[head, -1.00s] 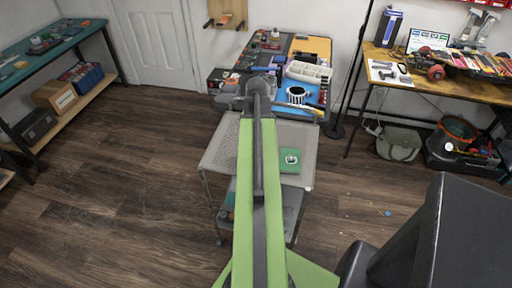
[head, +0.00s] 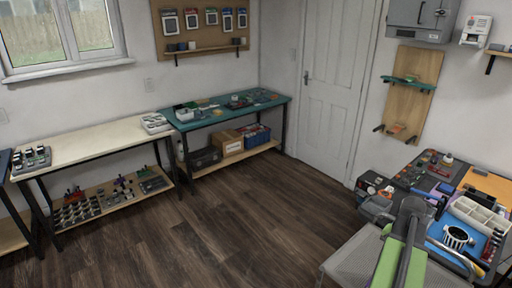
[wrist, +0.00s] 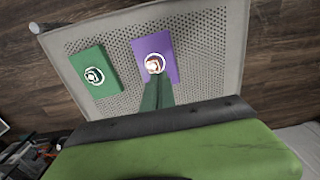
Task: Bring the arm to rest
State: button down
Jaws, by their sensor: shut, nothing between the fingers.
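My arm reaches out at the right of the head view over a grey perforated trolley top (head: 345,262). My gripper shows in the wrist view (wrist: 155,72) as a narrow dark green wedge, shut and with nothing held. Its tip overlaps a purple square (wrist: 166,44) with a white ring on it; I cannot tell the height between them. A green square (wrist: 88,66) with a white ring lies to the left on the trolley top (wrist: 205,85). Both squares are out of sight in the head view.
A crowded workbench (head: 470,255) with a white tray (head: 478,215) stands just beyond my arm. A teal bench (head: 215,118) and a cream bench (head: 90,145) line the left wall. A white door (head: 333,75) is at the back. The wooden floor (head: 200,235) is clear.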

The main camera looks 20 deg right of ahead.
jog(key=w+a+n, duration=0.6)
jog(key=w+a, duration=1.2)
jog(key=a, duration=0.3)
jog(key=w+a+n, duration=0.2)
jog(key=a+n, duration=0.6)
jog(key=a, duration=2)
jog(key=shift+w+a, duration=0.15)
jog(key=shift+a, duration=0.15)
